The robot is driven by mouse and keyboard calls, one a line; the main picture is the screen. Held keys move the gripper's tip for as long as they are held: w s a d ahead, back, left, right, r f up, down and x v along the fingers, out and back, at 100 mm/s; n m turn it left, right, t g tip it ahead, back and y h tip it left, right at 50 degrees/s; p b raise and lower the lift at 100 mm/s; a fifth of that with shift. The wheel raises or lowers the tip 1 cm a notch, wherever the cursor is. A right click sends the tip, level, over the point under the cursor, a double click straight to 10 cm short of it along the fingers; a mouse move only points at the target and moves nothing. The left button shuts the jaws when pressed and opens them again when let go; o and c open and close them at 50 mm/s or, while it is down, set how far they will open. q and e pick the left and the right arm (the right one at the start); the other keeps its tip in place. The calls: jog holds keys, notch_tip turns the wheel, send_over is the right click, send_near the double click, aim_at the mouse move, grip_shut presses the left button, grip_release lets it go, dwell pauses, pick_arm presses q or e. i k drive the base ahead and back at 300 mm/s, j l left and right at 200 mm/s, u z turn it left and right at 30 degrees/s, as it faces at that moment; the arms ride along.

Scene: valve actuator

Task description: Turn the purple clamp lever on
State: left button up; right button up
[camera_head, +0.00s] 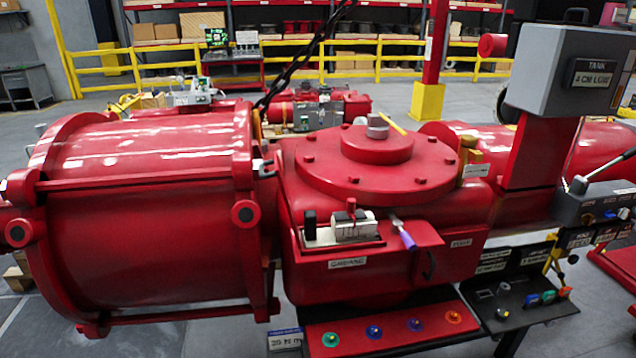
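The purple clamp lever (407,240) is on the front of the red valve actuator housing (350,290), right of the middle of the head view. Its metal end is at the upper left, and its purple handle slants down to the right. Neither of my grippers is in view, and nothing touches the lever.
A large red cylinder (150,220) fills the left. A red panel with coloured rings (390,330) juts out below the housing. A grey tank box (570,70) and a black-handled lever (590,172) stand at right. The space in front of the purple lever looks clear.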

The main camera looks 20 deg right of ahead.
aim_at(396, 225)
jog(key=z, duration=1.2)
